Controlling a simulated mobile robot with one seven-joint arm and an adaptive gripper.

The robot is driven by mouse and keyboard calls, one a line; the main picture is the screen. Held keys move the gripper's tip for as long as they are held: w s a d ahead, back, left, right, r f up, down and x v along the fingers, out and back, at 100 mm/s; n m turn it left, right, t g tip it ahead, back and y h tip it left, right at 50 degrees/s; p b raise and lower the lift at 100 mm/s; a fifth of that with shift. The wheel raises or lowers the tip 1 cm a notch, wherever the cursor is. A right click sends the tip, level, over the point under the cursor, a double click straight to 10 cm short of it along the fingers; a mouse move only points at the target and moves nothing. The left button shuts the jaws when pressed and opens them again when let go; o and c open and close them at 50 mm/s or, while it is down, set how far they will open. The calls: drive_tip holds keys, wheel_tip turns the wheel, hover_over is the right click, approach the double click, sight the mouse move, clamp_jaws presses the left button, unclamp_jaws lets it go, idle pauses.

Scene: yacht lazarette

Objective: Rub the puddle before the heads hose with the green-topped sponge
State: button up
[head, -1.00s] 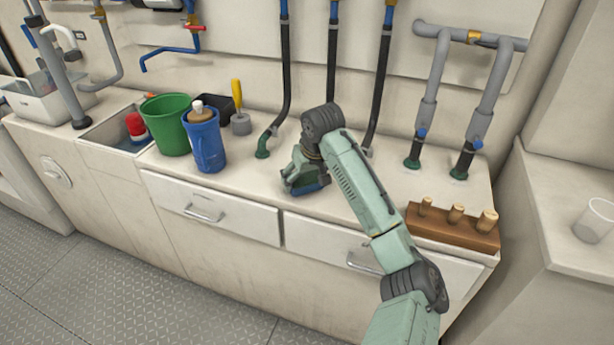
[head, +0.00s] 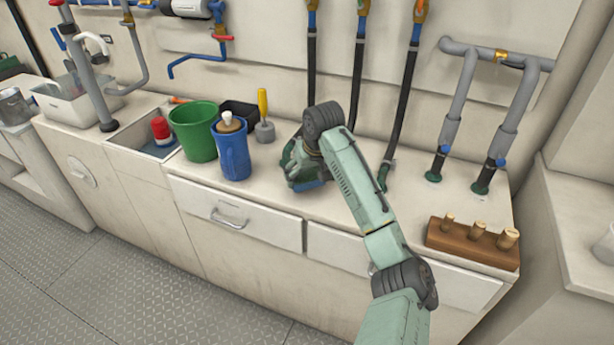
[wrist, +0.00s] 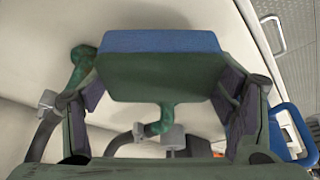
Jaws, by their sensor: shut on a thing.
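My gripper (head: 304,166) is low over the counter, in front of the black hoses at the wall. In the wrist view its fingers (wrist: 162,85) are shut on the sponge, one on each side. The sponge (wrist: 160,42) shows a blue layer and a dark green layer; its blue part also shows below the gripper in the head view (head: 309,185). I cannot tell whether it touches the counter. A green hose end (wrist: 160,120) shows past the sponge. No puddle is visible, and I cannot tell which hose is the heads hose.
A blue jug (head: 233,155) and a green bucket (head: 194,135) stand left of my gripper. A yellow-handled tool (head: 263,115) stands behind them. A wooden block with pegs (head: 472,245) sits at the right. The counter front has drawers (head: 235,213).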

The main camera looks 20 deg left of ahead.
drive_tip(key=shift+r, duration=2.35)
